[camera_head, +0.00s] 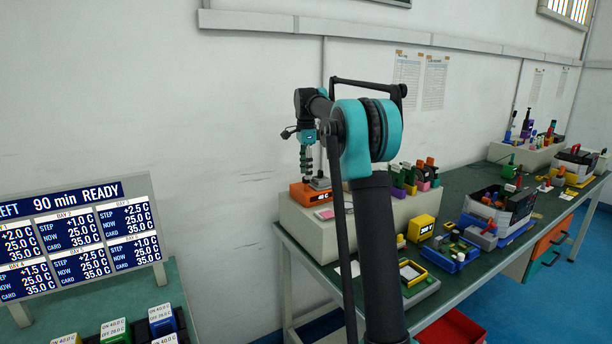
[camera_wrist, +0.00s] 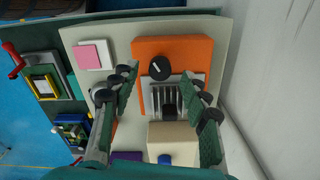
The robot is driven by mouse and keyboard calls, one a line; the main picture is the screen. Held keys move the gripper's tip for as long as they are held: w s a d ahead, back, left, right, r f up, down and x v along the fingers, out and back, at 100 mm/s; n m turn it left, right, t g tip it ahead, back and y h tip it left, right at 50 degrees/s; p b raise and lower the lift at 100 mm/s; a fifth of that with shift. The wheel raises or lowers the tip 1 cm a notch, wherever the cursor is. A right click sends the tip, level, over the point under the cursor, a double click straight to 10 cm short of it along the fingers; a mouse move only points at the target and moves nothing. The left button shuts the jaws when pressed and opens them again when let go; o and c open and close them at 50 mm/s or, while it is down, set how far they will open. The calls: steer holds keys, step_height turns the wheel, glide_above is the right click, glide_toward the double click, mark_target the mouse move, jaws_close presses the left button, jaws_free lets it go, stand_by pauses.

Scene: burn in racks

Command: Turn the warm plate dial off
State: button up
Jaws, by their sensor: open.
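The warm plate (camera_head: 301,196) is an orange box on the near end of a pale raised shelf, with a small display on its front. In the wrist view the orange warm plate (camera_wrist: 196,46) carries a round black dial (camera_wrist: 159,67) with a white pointer line, beside a grey ribbed plate (camera_wrist: 187,88). My gripper (camera_head: 307,165) hangs pointing down above the warm plate. In the wrist view my gripper (camera_wrist: 160,74) is open, its fingers to the left and right of the dial with nothing between them. I cannot tell whether the fingertips touch anything.
A pink-topped pad (camera_wrist: 90,55) lies beside the warm plate. A beige block (camera_wrist: 172,137) is close by. A yellow box (camera_head: 420,228) and blue tray (camera_head: 450,262) stand on the green bench. The wall is close behind the shelf. A display board (camera_head: 82,237) stands at left.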

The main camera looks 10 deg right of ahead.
steer(key=shift+f, duration=1)
jaws_close()
